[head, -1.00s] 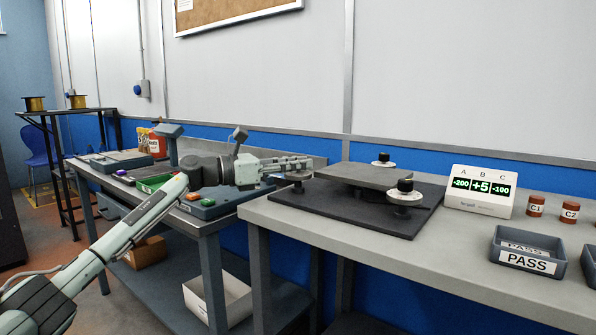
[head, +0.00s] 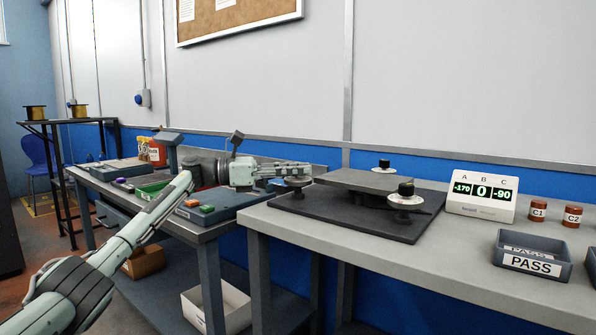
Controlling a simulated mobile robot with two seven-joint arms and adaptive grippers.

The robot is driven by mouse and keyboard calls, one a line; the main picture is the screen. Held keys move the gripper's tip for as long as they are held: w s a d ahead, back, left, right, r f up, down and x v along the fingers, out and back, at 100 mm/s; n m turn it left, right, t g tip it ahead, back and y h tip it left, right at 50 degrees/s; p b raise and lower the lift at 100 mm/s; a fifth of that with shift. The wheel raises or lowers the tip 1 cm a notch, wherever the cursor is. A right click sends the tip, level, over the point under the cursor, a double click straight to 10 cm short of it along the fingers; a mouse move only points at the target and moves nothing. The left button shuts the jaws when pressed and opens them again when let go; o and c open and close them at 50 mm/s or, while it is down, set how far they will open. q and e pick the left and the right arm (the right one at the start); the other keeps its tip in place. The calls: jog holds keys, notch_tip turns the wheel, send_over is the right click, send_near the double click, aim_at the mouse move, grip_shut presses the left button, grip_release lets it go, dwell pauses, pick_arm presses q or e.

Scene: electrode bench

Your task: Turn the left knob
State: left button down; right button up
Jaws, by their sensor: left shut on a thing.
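The left knob (head: 297,182) sits on a round disc at the left corner of a dark platform (head: 345,217). My left gripper (head: 306,171) reaches in from the left and is shut on the knob, and its fingers hide the knob's top. A grey plate (head: 363,180) lies over the middle of the platform. A white display (head: 482,196) reads A -170, B 0, C -90. My right gripper is out of view.
A grey PASS tray (head: 532,256) and two brown jars, C1 (head: 538,211) and C2 (head: 572,216), stand right on the bench (head: 330,245). A lower table at left holds a green bin (head: 152,190) and small coloured blocks. The bench front is clear.

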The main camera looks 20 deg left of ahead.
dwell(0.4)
pick_arm(q)
jog(key=c, duration=1.3)
grip_release()
jog(key=v, duration=1.2)
